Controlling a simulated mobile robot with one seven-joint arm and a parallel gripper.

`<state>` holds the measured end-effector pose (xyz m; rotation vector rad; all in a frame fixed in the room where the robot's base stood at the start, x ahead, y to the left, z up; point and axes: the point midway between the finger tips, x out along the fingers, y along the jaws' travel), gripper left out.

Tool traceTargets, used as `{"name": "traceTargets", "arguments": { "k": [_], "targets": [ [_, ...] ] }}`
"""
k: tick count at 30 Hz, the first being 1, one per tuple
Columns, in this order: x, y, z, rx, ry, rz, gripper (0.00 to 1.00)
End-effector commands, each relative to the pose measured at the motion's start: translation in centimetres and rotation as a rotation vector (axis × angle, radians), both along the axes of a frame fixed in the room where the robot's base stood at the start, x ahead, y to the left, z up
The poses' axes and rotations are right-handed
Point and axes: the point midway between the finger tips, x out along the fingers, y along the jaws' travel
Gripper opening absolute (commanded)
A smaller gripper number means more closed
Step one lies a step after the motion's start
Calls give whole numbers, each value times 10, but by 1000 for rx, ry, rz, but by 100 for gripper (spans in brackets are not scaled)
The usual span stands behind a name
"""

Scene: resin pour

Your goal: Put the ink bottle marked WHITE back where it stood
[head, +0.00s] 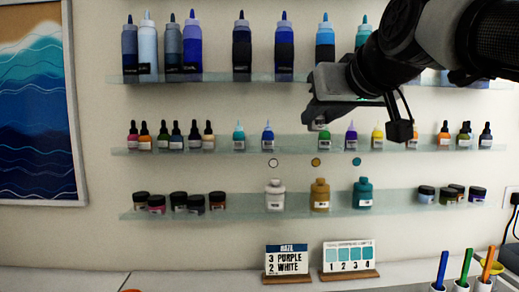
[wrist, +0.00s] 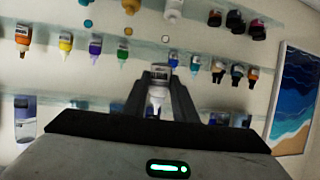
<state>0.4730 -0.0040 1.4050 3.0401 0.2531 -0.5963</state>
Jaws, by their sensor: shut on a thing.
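My gripper (wrist: 157,82) is shut on a small white ink bottle (wrist: 157,97); any lettering on it is too small to read. In the head view the gripper (head: 320,108) is in front of the wall, just above the middle shelf (head: 225,148), and the bottle's base (head: 318,125) peeks out below it. On that shelf a blue bottle (head: 267,137) and a green bottle (head: 325,138) stand with a bare gap between them. The wrist view, upside down, shows the held bottle in line with that gap, between the blue bottle (wrist: 173,60) and green bottle (wrist: 122,54).
Purple (head: 350,137) and yellow (head: 377,137) bottles stand right of the green one, a teal bottle (head: 239,137) left of the blue one. Tall bottles (head: 284,45) line the upper shelf. The lower shelf holds jars and larger bottles (head: 320,195). A card (head: 287,260) reads PURPLE, WHITE.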

Motion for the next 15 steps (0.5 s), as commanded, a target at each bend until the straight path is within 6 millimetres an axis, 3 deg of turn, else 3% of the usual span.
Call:
{"name": "traceTargets", "arguments": {
  "k": [5, 15],
  "targets": [
    [26, 1, 2, -1, 5, 7, 4],
    [120, 1, 2, -4, 5, 1, 4]
  ]
}}
